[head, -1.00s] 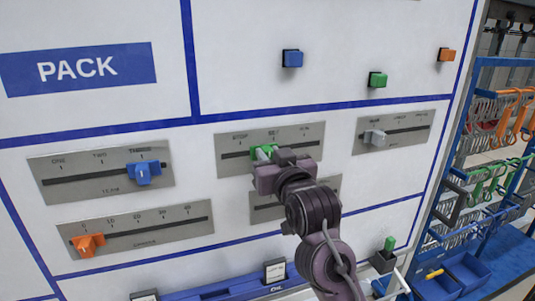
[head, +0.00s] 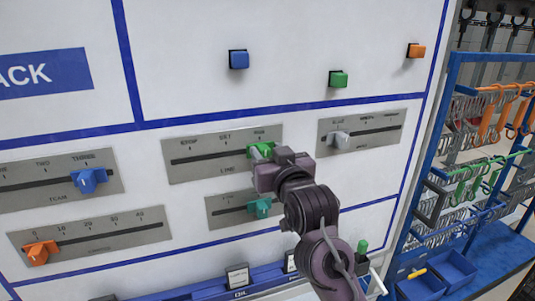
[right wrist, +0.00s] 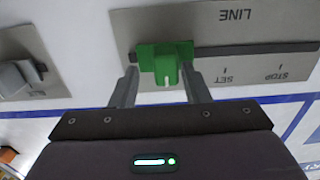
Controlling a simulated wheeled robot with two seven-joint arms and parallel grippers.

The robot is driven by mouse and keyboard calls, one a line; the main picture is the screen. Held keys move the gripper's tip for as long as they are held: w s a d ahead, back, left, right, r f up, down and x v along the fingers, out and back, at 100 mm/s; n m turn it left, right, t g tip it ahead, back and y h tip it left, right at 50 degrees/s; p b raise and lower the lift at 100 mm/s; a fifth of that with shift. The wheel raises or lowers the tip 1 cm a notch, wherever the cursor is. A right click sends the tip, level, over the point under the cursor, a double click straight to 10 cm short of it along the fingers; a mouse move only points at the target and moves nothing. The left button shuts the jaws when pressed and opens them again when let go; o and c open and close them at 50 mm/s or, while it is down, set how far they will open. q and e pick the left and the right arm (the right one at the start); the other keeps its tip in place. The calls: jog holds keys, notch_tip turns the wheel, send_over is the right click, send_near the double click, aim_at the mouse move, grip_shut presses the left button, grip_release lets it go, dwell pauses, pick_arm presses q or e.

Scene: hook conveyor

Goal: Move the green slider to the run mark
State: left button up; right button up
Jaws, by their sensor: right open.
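The green slider (head: 265,149) sits on the LINE plate (head: 200,165), at the right end of its slot, under the RUN label (head: 258,134). The SET and STOP marks lie to its left. In the right wrist view the plate is upside down, and the green slider (right wrist: 166,62) is at the left, clear of SET, with its RUN label not visible. My right gripper (head: 258,155) is open at the slider; in the right wrist view its fingers (right wrist: 160,88) stand on either side of the knob with gaps. My left gripper is not in view.
Nearby sliders are a blue one (head: 88,180), an orange one (head: 40,253), a grey one (head: 338,138) and a teal one (head: 260,208) just below my right gripper. Blue, green and orange buttons sit above. A blue rack with hooks (head: 450,130) stands at the right.

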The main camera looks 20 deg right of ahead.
jog(key=shift+a, duration=0.1)
jog(key=shift+s+f, duration=0.1)
jog(key=shift+s, duration=0.1)
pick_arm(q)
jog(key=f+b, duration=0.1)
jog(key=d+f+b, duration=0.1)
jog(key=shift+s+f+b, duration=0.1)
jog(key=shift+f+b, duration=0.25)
pick_arm(e)
jog(key=s, duration=0.7)
jog(key=shift+s+d, duration=0.2)
